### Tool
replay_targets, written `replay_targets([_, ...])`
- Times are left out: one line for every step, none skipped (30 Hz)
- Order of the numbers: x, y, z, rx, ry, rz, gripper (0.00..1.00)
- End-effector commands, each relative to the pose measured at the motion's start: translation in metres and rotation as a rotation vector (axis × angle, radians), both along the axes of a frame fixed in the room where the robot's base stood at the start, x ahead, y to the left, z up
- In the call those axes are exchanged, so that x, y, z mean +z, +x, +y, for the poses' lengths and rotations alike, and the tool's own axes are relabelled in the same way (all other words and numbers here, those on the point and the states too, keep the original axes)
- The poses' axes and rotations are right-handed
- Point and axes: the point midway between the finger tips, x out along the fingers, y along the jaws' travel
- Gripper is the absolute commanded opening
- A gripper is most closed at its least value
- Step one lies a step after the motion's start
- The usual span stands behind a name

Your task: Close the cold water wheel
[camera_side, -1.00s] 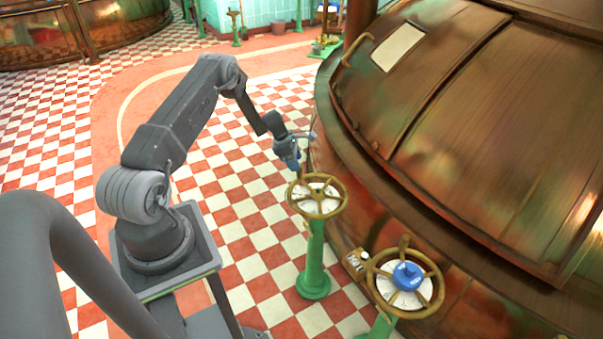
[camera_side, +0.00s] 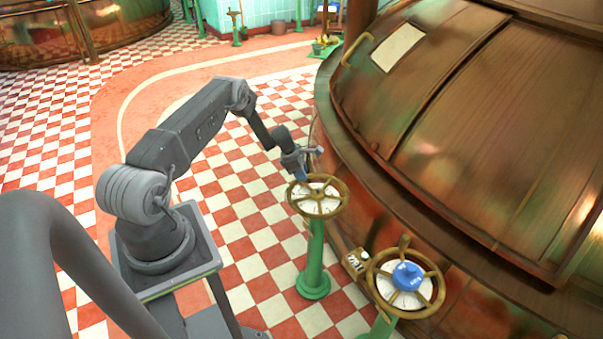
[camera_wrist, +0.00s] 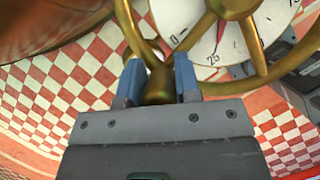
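A brass handwheel (camera_side: 330,212) over a white dial stands on a green post in the middle of the side view. My gripper (camera_side: 301,177) is at its far left rim. In the wrist view the blue fingers of my gripper (camera_wrist: 160,78) stand close on both sides of a brass handle (camera_wrist: 160,88) and look shut on it. The dial (camera_wrist: 205,45) behind carries numbers, 0 and 25 among them, and a red mark. A second brass wheel (camera_side: 436,291) with a blue hub (camera_side: 407,274) is at the lower right, apart from my gripper. I cannot read which wheel is cold water.
A large copper kettle (camera_side: 470,130) fills the right side, close behind both wheels. A small lettered plate (camera_side: 355,262) is beside the blue-hubbed wheel.

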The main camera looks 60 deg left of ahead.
Motion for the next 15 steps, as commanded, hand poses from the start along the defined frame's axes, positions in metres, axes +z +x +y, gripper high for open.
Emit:
replay_targets([0.0002,-0.0001,0.0,0.0,0.0,0.0,0.26])
replay_targets([0.0002,-0.0001,0.0,0.0,0.0,0.0,0.23])
replay_targets([0.0002,-0.0001,0.0,0.0,0.0,0.0,0.19])
replay_targets([0.0002,-0.0001,0.0,0.0,0.0,0.0,0.16])
replay_targets([0.0002,-0.0001,0.0,0.0,0.0,0.0,0.14])
replay_targets([0.0002,-0.0001,0.0,0.0,0.0,0.0,0.1])
replay_targets([0.0002,-0.0001,0.0,0.0,0.0,0.0,0.07])
replay_targets([0.0003,-0.0001,0.0001,0.0,0.0,0.0,0.04])
replay_targets([0.0003,-0.0001,0.0001,0.0,0.0,0.0,0.0])
replay_targets([0.0003,0.0,0.0001,0.0,0.0,0.0,0.0])
replay_targets([0.0003,-0.0001,0.0001,0.0,0.0,0.0,0.0])
replay_targets([0.0003,0.0,0.0001,0.0,0.0,0.0,0.0])
replay_targets([0.0003,0.0,0.0001,0.0,0.0,0.0,0.0])
replay_targets([0.0003,0.0,0.0001,0.0,0.0,0.0,0.0])
replay_targets([0.0003,0.0,0.0001,-0.001,0.0,0.0,0.0])
